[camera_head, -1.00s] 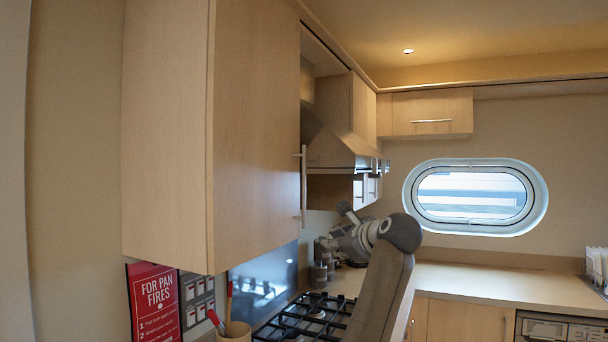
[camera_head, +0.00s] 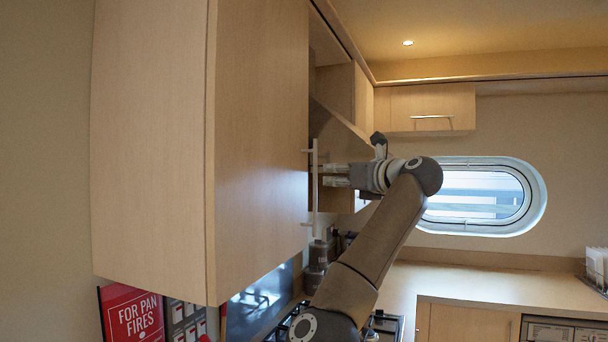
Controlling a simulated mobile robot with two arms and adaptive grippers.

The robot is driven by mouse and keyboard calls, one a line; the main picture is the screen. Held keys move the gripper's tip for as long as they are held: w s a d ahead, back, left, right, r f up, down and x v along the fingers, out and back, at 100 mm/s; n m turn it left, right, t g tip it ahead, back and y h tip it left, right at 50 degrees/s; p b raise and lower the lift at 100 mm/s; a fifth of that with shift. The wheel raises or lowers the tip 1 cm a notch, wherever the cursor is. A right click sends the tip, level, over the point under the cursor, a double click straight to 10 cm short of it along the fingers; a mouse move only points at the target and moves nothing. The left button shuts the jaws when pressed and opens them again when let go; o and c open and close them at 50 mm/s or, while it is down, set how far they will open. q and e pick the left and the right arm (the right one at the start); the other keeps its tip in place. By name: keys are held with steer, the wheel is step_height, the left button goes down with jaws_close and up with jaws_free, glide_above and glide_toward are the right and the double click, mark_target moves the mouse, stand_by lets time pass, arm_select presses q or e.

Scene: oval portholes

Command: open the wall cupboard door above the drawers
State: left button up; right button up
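The nearest wall cupboard's wooden door (camera_head: 260,140) looks shut. Its upright bar handle (camera_head: 314,188) is on the door's right edge. My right gripper (camera_head: 326,175) points left at the middle of this handle. Its two fingers look apart, with a gap between them, and their tips are at or just beside the bar. I cannot tell whether they touch it or reach around it. My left gripper is not in view. The drawers below are not in view.
An extractor hood (camera_head: 338,135) and further cupboards are behind my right gripper. The hob (camera_head: 385,324) and worktop (camera_head: 470,283) lie below. A red pan-fire sign (camera_head: 133,316) hangs under the cupboard. An oval porthole (camera_head: 536,198) is at the back.

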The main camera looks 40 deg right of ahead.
mark_target(315, 172)
steer(key=w+p, duration=0.1)
steer(key=w, duration=0.1)
steer(key=w+r+p, duration=0.1)
steer(key=w+p, duration=0.1)
steer(key=shift+d+r, duration=0.1)
steer(key=shift+d, duration=0.05)
steer(key=w, duration=0.1)
steer(key=w+p, duration=0.1)
steer(key=w, duration=0.1)
steer(key=shift+w+d+f, duration=0.15)
steer(key=shift+d+f, duration=0.05)
steer(key=shift+f, duration=0.1)
steer(key=shift+w+d+p, duration=0.1)
steer(key=shift+w+p, duration=0.35)
steer(key=shift+w, duration=0.1)
steer(key=shift+f, duration=0.1)
jaws_close()
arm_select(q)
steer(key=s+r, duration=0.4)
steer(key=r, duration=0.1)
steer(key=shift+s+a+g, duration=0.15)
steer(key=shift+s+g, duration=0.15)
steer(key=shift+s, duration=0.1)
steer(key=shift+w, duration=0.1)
